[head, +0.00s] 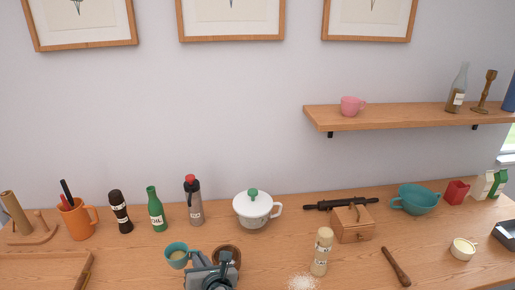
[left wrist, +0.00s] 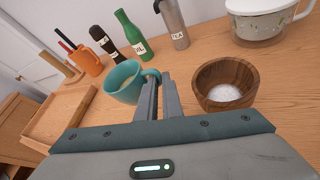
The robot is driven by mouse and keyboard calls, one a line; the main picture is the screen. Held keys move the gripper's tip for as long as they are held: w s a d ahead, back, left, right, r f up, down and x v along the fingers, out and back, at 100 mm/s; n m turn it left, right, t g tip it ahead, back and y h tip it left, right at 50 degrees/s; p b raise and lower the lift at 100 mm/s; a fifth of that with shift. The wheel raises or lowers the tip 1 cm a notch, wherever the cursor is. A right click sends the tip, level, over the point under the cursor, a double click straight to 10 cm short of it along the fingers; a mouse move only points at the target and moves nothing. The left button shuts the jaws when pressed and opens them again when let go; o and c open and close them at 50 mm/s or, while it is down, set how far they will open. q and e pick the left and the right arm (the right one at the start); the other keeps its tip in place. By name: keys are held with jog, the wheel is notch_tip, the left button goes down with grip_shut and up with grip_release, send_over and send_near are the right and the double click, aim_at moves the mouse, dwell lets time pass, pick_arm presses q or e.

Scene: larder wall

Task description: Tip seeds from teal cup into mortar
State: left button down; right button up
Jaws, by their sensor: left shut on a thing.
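The teal cup (head: 177,256) is left of the wooden mortar (head: 228,250) in the head view, with pale contents inside. My left gripper (head: 194,258) is shut on the cup at its handle side. In the left wrist view the cup (left wrist: 124,84) looks near upright, left of the fingers (left wrist: 160,84); I cannot tell whether its base touches the table. The mortar (left wrist: 210,97) stands right of the fingers with white grains at its bottom. In the head view my gripper hides part of the mortar. My right gripper is not in view.
A white lidded pot (head: 252,210), a grey flask (head: 194,205) and a green bottle (head: 156,210) stand behind. A wooden tray (head: 40,268) lies at left.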

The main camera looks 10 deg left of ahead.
pick_arm(q)
jog(key=s+d+r+m+t+h+b, duration=0.1)
jog(key=s+d+b, duration=0.2)
jog(key=s+b, duration=0.9)
jog(key=shift+d+r+m+h+b, duration=0.2)
jog(key=shift+d+m+h+b, duration=0.1)
jog(key=shift+h+b, duration=0.1)
jog(key=shift+a, duration=0.1)
dwell(0.5)
